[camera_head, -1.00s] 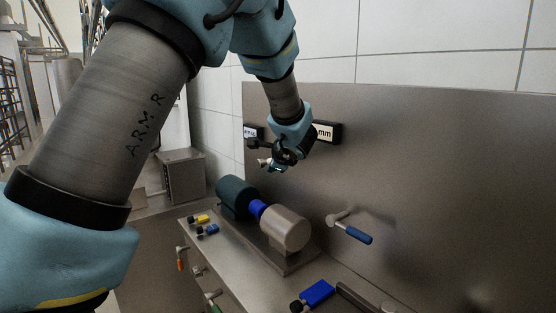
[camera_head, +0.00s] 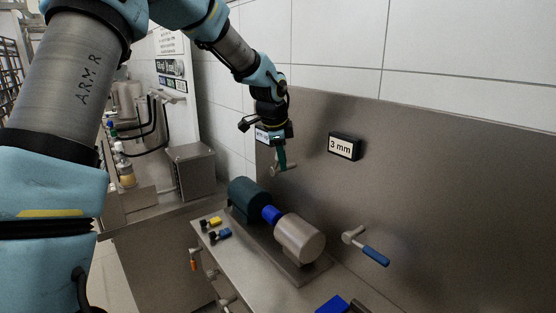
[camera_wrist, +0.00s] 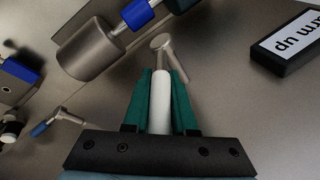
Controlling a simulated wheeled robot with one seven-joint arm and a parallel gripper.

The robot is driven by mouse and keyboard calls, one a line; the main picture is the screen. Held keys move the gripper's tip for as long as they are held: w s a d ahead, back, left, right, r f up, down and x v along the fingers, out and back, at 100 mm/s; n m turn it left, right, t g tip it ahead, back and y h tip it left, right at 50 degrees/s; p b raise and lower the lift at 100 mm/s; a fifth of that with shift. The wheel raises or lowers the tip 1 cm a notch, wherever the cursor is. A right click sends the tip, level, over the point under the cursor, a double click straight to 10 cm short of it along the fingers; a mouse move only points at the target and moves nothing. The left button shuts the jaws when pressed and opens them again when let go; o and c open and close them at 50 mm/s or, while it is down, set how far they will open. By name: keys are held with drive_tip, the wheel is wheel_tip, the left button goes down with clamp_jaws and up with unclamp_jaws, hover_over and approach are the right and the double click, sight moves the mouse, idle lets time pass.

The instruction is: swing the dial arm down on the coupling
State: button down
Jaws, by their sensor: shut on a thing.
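The dial arm is a short lever with a white handle (camera_wrist: 160,100) and a metal hub (camera_wrist: 163,43) on the steel back panel. My gripper (camera_wrist: 160,82) has its green fingers closed on both sides of the white handle. In the head view my gripper (camera_head: 282,163) points down at the panel, above and behind the coupling. The blue coupling (camera_head: 271,214) sits between a dark teal motor (camera_head: 247,196) and a grey metal cylinder (camera_head: 299,238). It also shows at the top of the wrist view (camera_wrist: 137,14). In the head view my gripper hides most of the handle.
A "3 mm" display (camera_head: 344,146) is on the panel to the right. An upside-down "arm up" sign (camera_wrist: 292,38) is near the hub in the wrist view. A blue-handled lever (camera_head: 368,250) sticks out at right. Yellow (camera_head: 212,222) and blue (camera_head: 222,234) pieces lie left of the motor.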

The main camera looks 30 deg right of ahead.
drive_tip(key=shift+w+a+r+n+g+h, duration=0.15)
drive_tip(key=shift+w+g, duration=0.2)
drive_tip(key=shift+g, duration=0.35)
drive_tip(key=shift+w+r+n+g+h, duration=0.1)
drive_tip(key=shift+w+g+h, duration=0.1)
drive_tip(key=shift+w+g, duration=0.35)
drive_tip(key=shift+w+a+r+n+g+h, duration=0.1)
drive_tip(key=shift+w+n+g+h, duration=0.1)
drive_tip(key=shift+g, duration=0.65)
drive_tip(key=shift+f, duration=0.1)
drive_tip(key=c, duration=0.7)
unclamp_jaws()
drive_tip(key=b+v, duration=0.3)
drive_tip(key=v, duration=0.8)
drive_tip(key=shift+w, duration=0.15)
